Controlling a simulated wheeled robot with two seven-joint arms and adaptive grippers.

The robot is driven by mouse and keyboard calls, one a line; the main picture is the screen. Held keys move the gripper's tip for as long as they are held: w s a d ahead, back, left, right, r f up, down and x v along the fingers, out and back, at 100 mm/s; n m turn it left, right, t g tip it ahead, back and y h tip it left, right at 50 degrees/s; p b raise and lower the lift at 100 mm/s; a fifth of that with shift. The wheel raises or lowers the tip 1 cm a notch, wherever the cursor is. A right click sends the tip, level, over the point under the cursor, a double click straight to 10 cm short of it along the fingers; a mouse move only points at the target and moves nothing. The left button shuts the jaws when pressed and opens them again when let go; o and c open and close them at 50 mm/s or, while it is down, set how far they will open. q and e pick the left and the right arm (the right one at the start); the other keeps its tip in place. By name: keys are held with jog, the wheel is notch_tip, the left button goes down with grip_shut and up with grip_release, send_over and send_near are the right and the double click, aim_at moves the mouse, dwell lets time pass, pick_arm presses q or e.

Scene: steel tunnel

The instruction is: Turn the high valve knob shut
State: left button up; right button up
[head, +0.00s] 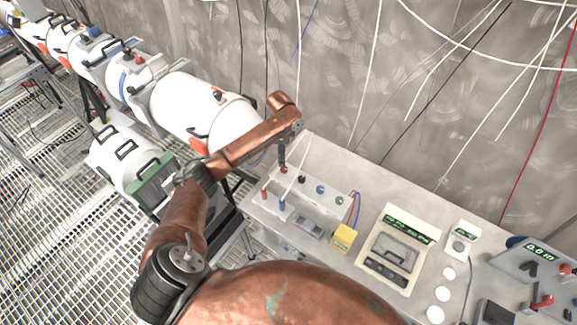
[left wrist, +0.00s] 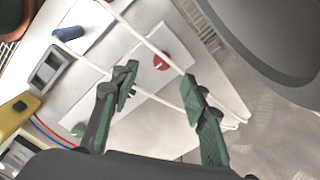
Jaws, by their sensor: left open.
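A pale panel box (head: 312,205) on the bench carries a back row of small knobs: red (head: 284,170), dark (head: 301,179), blue (head: 320,189) and green (head: 339,201). No label shows which is the high valve knob. My left gripper (head: 282,160) points down just above the red knob. In the left wrist view, my left gripper (left wrist: 160,84) is open and empty, its fingers apart. The red knob (left wrist: 161,62) appears between and beyond the fingertips, with no clear contact. The green knob (left wrist: 78,130) is left of the fingers. The dark and blue knobs are not clear there.
Thin white cables hang across the panel and wall. A yellow box (head: 344,238), a meter (head: 398,250) and round white pieces (head: 442,293) occupy the bench to the right. A grated floor (head: 50,220) lies left.

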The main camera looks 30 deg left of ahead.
aim_at(284, 168)
pick_arm(q)
jog(key=shift+w+f+b, duration=0.3)
jog(key=shift+f+b, duration=0.1)
jog(key=shift+f, duration=0.5)
jog(key=shift+w+f, duration=0.1)
jog(key=shift+f, duration=0.25)
notch_tip(284, 168, down, 7)
jog(key=shift+d+r, duration=0.15)
grip_shut()
